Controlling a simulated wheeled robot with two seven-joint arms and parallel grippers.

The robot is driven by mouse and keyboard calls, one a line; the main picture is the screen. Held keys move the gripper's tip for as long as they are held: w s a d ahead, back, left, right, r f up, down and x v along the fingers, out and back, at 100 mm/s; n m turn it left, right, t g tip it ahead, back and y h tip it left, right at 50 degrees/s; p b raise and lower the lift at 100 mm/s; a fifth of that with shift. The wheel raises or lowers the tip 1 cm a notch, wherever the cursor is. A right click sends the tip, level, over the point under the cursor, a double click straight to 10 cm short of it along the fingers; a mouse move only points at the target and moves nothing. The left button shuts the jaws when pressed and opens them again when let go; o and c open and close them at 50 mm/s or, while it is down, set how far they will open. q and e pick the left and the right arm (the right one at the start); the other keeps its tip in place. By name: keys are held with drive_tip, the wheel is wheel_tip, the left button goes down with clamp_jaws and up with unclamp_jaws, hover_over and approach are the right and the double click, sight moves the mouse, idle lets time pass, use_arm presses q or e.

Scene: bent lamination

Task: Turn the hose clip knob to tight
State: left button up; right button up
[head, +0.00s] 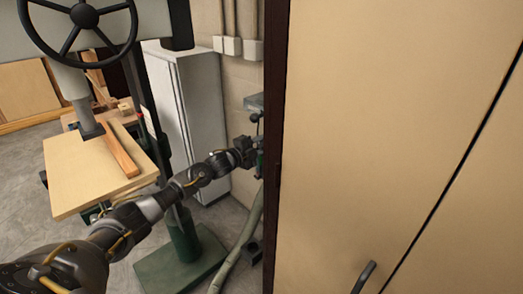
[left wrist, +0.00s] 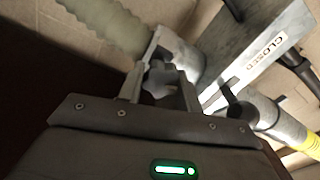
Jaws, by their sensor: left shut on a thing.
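The hose clip knob (left wrist: 158,82) is a grey, lobed knob in the left wrist view. My left gripper (left wrist: 165,75) has one finger on each side of it and is shut on it. A metal band or collar (left wrist: 180,52) lies just behind the knob, at the end of a pale ribbed hose (left wrist: 108,25). In the head view my left gripper (head: 248,152) reaches to the fittings by the wall, beside the cabinet edge. The knob cannot be made out there. My right gripper is not in view.
A metal plate with a "CLOSED" label (left wrist: 268,62) stands right of the knob, with a pipe (left wrist: 275,122) below. In the head view a tan cabinet (head: 390,130) fills the right, a machine with a wooden table (head: 75,165) stands left, and a hose (head: 240,245) runs down.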

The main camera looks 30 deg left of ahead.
use_arm(q)
drive_tip(key=shift+m+b, duration=1.15)
drive_tip(key=shift+m, duration=0.45)
drive_tip(key=o, duration=1)
drive_tip(key=shift+s+f, duration=0.1)
